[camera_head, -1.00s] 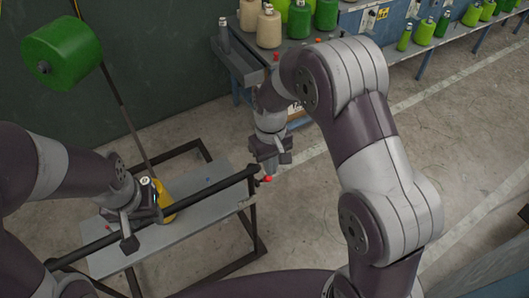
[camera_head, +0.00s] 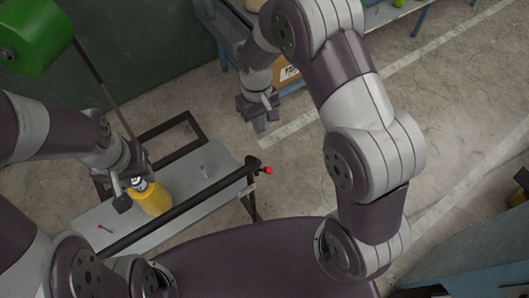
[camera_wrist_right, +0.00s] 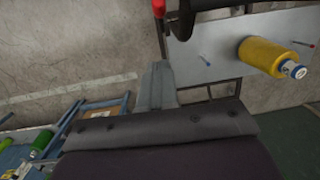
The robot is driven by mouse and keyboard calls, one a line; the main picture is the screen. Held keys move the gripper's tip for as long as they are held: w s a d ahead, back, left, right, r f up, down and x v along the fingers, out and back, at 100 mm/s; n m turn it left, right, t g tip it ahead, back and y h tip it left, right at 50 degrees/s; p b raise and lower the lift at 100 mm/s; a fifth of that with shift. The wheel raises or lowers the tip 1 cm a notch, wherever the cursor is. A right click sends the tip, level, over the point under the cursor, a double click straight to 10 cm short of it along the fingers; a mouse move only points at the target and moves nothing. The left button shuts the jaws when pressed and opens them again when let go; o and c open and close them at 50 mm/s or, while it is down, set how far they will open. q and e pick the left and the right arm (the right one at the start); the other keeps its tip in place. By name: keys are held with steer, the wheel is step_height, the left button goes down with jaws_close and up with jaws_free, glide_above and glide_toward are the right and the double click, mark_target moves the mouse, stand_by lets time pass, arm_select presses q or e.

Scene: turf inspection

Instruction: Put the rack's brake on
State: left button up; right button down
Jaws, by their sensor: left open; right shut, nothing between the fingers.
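The rack is a dark frame with a grey shelf (camera_head: 225,160) and a long black bar (camera_head: 190,208) along its near side. A red knob (camera_head: 267,170) sits at the bar's right end; in the right wrist view a red knob (camera_wrist_right: 158,8) shows at the top edge. My right gripper (camera_head: 260,122) is shut and empty, beyond the knob and apart from it. Its shut fingers show in the wrist view (camera_wrist_right: 157,85). My left gripper (camera_head: 127,196) is open beside a yellow spool (camera_head: 154,199) at the shelf; I cannot tell whether they touch.
A blue pin (camera_head: 204,172) and a red-headed pin (camera_head: 105,229) are on the shelf. A large green spool (camera_head: 38,38) is at the upper left. A cardboard box (camera_head: 288,74) stands behind my right gripper. Open concrete floor (camera_head: 460,120) lies to the right.

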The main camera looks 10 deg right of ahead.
steer(key=s+f+p, duration=0.1)
steer(key=f, duration=0.2)
steer(key=s+f+p, duration=0.2)
steer(key=f, duration=0.1)
steer(key=s+f+p, duration=0.1)
steer(key=f, duration=0.3)
steer(key=shift+s+d+f+p, duration=0.1)
steer(key=shift+s+d+p, duration=0.1)
steer(key=shift+s+p, duration=0.1)
